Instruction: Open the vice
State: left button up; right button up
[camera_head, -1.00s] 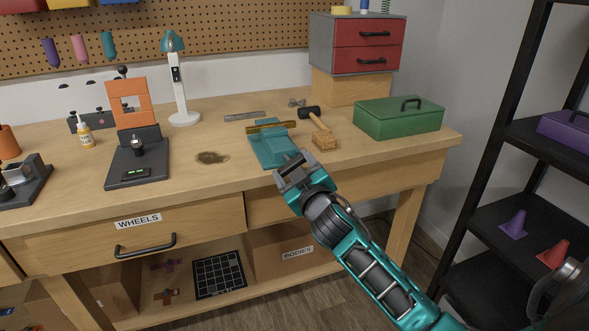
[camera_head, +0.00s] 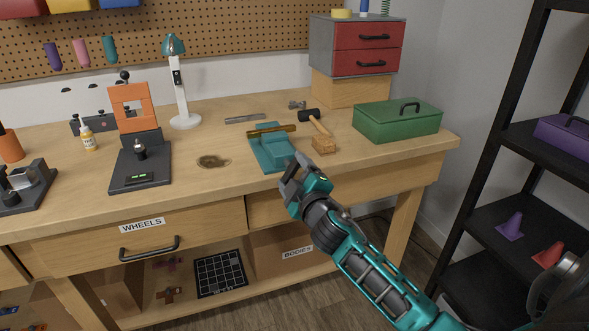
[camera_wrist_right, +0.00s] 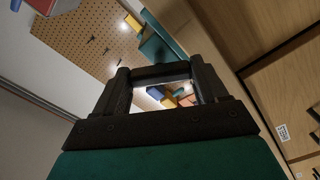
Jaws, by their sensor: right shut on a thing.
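The teal vice (camera_head: 268,155) sits near the front edge of the workbench, with a brass-coloured bar (camera_head: 271,132) across its jaws. The width of the jaw gap cannot be told. My right gripper (camera_head: 291,172) is at the front end of the vice, below its body. In the right wrist view, its two fingers (camera_wrist_right: 164,88) are shut on the dark bar (camera_wrist_right: 160,71) of the vice handle, which spans between them. The handle is mostly hidden by the gripper in the head view. My left gripper is not in view.
A mallet (camera_head: 320,127) and wooden block (camera_head: 324,145) lie right of the vice. A green toolbox (camera_head: 395,123) stands farther right. A dark stand (camera_head: 140,165) and a lamp (camera_head: 184,118) are on the left.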

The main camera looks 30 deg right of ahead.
jog(key=shift+n+p, duration=0.35)
jog(key=shift+n, duration=0.65)
jog(key=shift+n+p, duration=0.3)
jog(key=shift+n, duration=0.6)
jog(key=n+p, duration=0.1)
jog(key=n, duration=0.3)
jog(key=shift+n, duration=0.3)
jog(key=n+p, duration=0.2)
jog(key=n, duration=0.2)
jog(key=shift+n, duration=0.3)
jog(key=n+p, duration=0.1)
jog(key=n, duration=0.2)
jog(key=shift+n, duration=0.3)
jog(key=n+p, duration=0.1)
jog(key=n, duration=0.1)
jog(key=shift+n, duration=0.4)
jog(key=n, duration=0.3)
jog(key=shift+n, duration=1.2)
